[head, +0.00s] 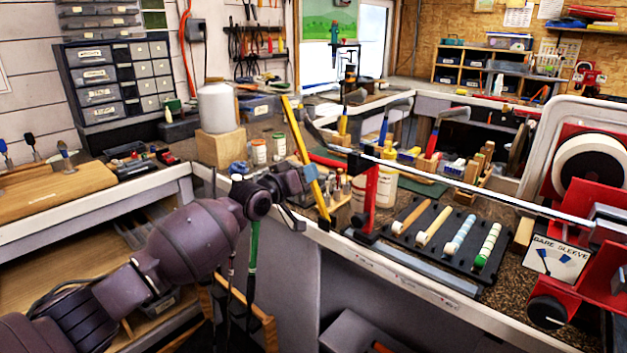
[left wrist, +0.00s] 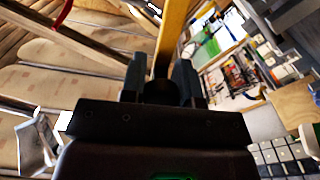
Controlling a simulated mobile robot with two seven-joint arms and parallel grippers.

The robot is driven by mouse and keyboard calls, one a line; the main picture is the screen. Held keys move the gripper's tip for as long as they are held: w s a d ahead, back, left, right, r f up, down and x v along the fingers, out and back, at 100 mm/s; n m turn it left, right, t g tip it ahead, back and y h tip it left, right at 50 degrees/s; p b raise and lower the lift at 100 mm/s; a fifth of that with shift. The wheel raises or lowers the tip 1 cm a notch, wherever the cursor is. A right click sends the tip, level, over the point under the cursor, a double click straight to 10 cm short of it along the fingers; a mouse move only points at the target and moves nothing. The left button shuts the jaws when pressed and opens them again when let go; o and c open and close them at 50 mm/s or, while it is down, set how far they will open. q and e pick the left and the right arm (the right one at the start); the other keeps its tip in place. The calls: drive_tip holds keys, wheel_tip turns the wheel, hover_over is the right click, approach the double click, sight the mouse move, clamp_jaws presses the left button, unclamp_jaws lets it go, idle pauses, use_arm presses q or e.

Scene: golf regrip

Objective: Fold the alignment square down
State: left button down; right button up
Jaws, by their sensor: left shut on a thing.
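The alignment square shows as a long yellow bar (head: 296,140) standing up at the bench's front edge. It leans, with its top to the left and its lower end near a small wooden rack. My left gripper (head: 307,190) is shut on its lower part. In the left wrist view, the yellow bar (left wrist: 172,35) rises from between the two dark fingers of my left gripper (left wrist: 158,80). The fingers hide the gripped part. The golf shaft (head: 450,184) runs from the red post (head: 370,190) toward the red machine at the right. My right gripper is not in view.
A black rack (head: 425,235) with several grips lies just right of the red post. Jars (head: 259,152) and a wooden block (head: 221,147) stand behind the bar. Bench space there is cluttered.

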use_arm(q)
drive_tip(key=shift+w+a+f+n+b, duration=0.55)
drive_tip(key=shift+a+f+n+b, duration=0.2)
drive_tip(key=shift+n, duration=0.15)
drive_tip(key=shift+r, duration=0.1)
drive_tip(key=c, duration=0.9)
unclamp_jaws()
drive_tip(key=p+v, duration=0.2)
drive_tip(key=v, duration=0.9)
